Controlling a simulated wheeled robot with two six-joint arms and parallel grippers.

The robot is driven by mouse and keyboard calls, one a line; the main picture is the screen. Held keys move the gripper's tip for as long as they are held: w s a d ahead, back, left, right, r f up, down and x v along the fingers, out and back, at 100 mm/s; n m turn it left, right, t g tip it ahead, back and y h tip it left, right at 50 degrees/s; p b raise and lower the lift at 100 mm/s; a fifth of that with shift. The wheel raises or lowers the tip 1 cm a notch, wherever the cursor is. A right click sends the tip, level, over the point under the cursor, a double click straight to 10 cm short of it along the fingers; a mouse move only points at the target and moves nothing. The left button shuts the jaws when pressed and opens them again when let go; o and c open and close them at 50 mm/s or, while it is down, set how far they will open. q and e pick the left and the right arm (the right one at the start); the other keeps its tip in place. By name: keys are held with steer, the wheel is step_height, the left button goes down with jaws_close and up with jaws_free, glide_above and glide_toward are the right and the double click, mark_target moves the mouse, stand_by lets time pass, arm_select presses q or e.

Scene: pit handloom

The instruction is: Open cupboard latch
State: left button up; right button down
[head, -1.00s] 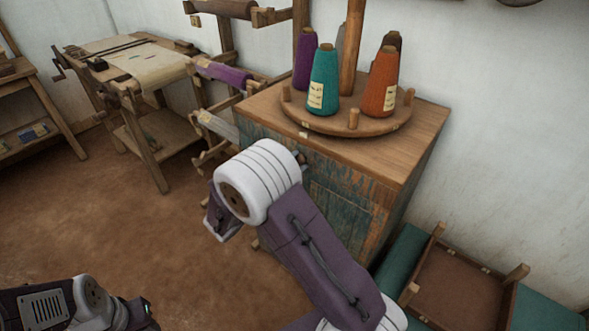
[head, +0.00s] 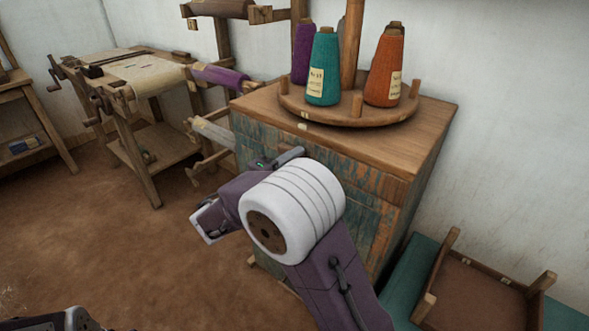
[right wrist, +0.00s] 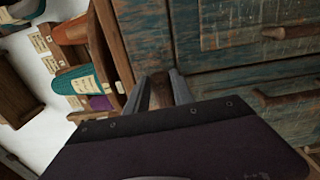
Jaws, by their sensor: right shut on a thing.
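The cupboard (head: 376,215) has a wooden top and a worn blue-green front. My right gripper (head: 291,155) reaches its upper front, just under the top's edge. In the right wrist view, the right gripper (right wrist: 161,92) is shut on a small brown wooden piece (right wrist: 160,94), which looks like the cupboard latch; the fingers cover its sides. The worn front (right wrist: 235,85) and wooden handles (right wrist: 288,32) show beside it. In the head view my right wrist and arm hide much of the front and the latch. My left gripper is not in view; only a bit of my left arm shows at bottom left.
A round wooden rack (head: 347,116) with purple, teal and orange yarn cones (head: 323,70) stands on the cupboard. A wooden frame with a purple roll (head: 220,76) and a loom table (head: 137,75) stand left. An upturned stool-like piece (head: 486,292) lies right. Floor at left is clear.

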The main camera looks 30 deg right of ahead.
steer(key=shift+f+m, duration=0.1)
steer(key=shift+m, duration=0.2)
stand_by(0.4)
steer(key=c, duration=1.1)
jaws_free()
steer(key=shift+a, duration=0.1)
steer(key=p+v, duration=0.2)
steer(key=v, duration=0.7)
